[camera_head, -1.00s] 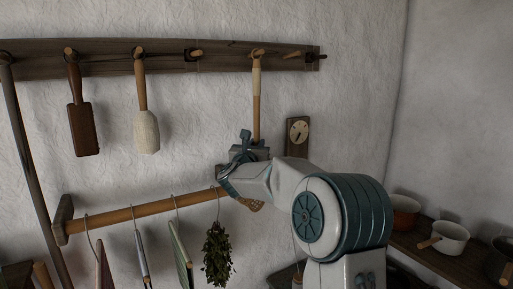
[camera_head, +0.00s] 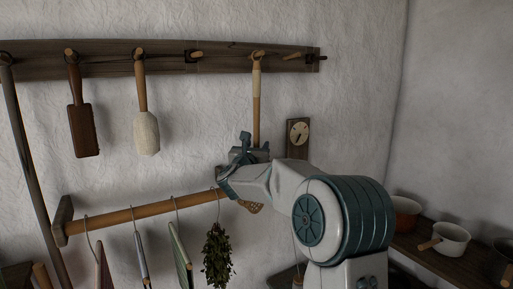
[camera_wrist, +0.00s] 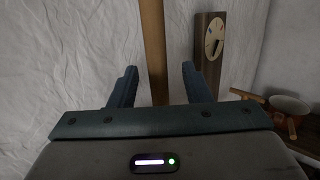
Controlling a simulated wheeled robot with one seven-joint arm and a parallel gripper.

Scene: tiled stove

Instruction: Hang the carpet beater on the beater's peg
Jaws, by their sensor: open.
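The carpet beater (camera_head: 256,105) is upright against the wall, with a wooden handle and a pale grip. Its top meets a peg (camera_head: 259,54) on the rack, and a dark loop seems to lie around that peg, though it is too small to be certain. Its woven head (camera_head: 252,207) shows below my arm; the part between is hidden. My gripper (camera_head: 249,148) is open around the lower handle. In the wrist view, the handle (camera_wrist: 153,45) passes between the spread fingers of my gripper (camera_wrist: 158,68), with gaps visible on both sides.
The dark rack (camera_head: 110,58) also holds a brown brush (camera_head: 82,130) and a pale-headed tool (camera_head: 146,132). A dial plaque (camera_head: 298,133) is right of the handle. Below, a wooden rail (camera_head: 145,210) carries hanging items, including a herb bunch (camera_head: 217,255). Pots (camera_head: 450,240) stand at right.

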